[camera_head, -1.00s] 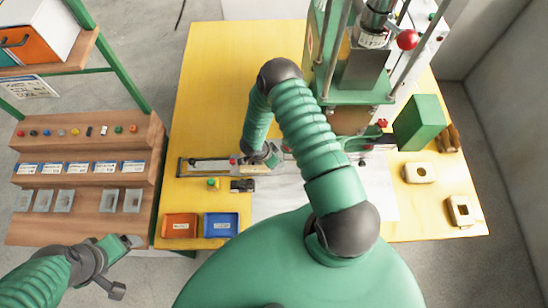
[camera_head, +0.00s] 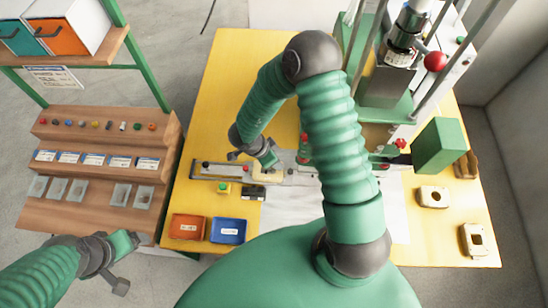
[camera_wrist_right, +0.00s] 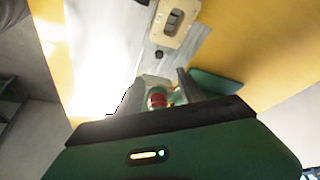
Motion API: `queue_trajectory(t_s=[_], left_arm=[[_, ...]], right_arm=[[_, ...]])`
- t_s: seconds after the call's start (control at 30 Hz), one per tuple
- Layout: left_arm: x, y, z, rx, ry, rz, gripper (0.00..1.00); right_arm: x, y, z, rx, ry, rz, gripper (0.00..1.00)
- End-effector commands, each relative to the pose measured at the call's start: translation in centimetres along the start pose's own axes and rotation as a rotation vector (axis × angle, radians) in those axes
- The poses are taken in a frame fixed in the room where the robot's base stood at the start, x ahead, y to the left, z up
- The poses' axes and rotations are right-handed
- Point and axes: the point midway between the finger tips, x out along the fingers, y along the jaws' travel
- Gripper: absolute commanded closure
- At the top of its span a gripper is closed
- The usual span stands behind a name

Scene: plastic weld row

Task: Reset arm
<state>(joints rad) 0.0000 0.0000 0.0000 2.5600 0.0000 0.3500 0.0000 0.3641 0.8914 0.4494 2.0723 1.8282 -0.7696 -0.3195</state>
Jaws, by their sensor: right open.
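My right arm arches from my body over the yellow table (camera_head: 235,75). Its gripper (camera_head: 270,163) is low over the grey rail fixture (camera_head: 222,170), by a cream part (camera_head: 266,174). In the right wrist view the gripper (camera_wrist_right: 172,88) has its fingers apart. A red and green piece (camera_wrist_right: 157,99) shows by the fingers, and a cream part with a dark centre (camera_wrist_right: 174,22) lies apart beyond them. My left gripper (camera_head: 130,241) is low at the left, in front of the wooden rack, apart from anything; its jaw gap is too small to tell.
A press with a red knob (camera_head: 435,61) stands at the back right beside a green block (camera_head: 440,145). Two cream parts (camera_head: 433,197) (camera_head: 473,239) lie at the right. An orange bin (camera_head: 187,226) and blue bin (camera_head: 228,230) stand at the front left, near the wooden rack (camera_head: 165,150).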

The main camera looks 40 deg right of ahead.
Motion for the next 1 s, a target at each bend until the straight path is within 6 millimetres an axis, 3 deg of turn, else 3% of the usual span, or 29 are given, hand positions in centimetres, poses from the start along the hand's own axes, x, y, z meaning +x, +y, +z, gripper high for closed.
queue_trajectory(t_s=[0.27,0.4,0.53,0.63,0.73,0.8,1.0], left_arm=[[0.0,0.0,0.0,0.000,0.000,0.000,0.17],[0.9,0.0,0.2,0.000,0.000,0.000,0.17],[2.8,0.0,0.7,0.000,0.000,0.000,0.17],[4.3,0.0,1.0,0.000,0.000,0.000,0.17],[5.7,0.0,1.4,0.000,0.000,0.000,0.17],[6.7,0.0,1.6,0.000,0.000,0.000,0.17],[8.4,0.0,2.0,0.000,0.000,0.000,0.17]], right_arm=[[0.0,0.0,0.0,-0.001,0.000,-0.002,0.55],[-0.5,-2.4,0.0,-0.072,-0.005,-0.119,0.55],[-3.8,-7.1,1.1,-0.308,-0.035,-0.394,0.55],[-7.3,-8.1,3.3,-0.573,-0.079,-0.572,0.55],[-9.8,-6.0,5.4,-0.860,-0.120,-0.663,0.55],[-10.8,-3.3,6.3,-1.062,-0.138,-0.678,0.55],[-10.4,4.8,5.0,-1.481,-0.137,-0.571,0.55]])
